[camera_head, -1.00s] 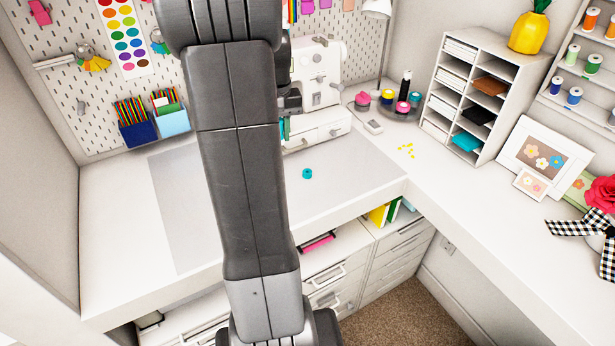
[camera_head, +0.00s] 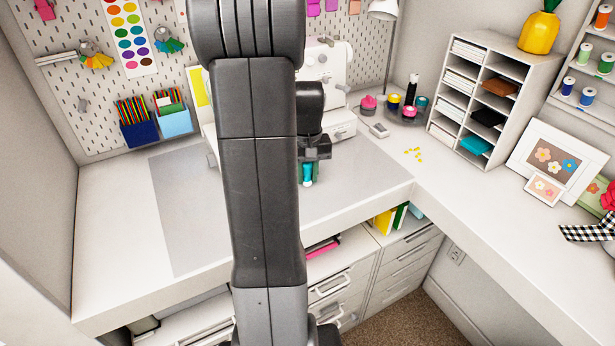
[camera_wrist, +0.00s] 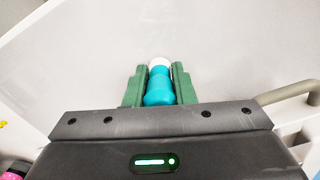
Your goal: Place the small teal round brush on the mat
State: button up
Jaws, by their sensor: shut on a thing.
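The small teal round brush (camera_wrist: 158,86) is between the two green fingers of my gripper (camera_wrist: 159,76) in the wrist view. It has a rounded teal body and a white far end. In the head view the brush (camera_head: 307,173) hangs below my gripper (camera_head: 308,162), over the right part of the grey mat (camera_head: 185,215). My gripper is shut on it. I cannot tell whether its lower end touches the mat. My arm hides the middle of the mat.
A white sewing machine (camera_head: 335,75) stands close behind my gripper, partly hidden by my arm. Pencil holders (camera_head: 138,130) stand at the back left. Tape rolls (camera_head: 408,112) and a white shelf unit (camera_head: 470,130) stand to the right. The left part of the mat is bare.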

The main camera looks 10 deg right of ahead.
jog(key=shift+f, duration=0.75)
jog(key=shift+f, duration=0.2)
jog(key=o, duration=0.9)
jog(key=shift+o, duration=0.2)
jog(key=shift+r, duration=0.1)
notch_tip(320, 180, up, 12)
jog(key=shift+r, duration=0.15)
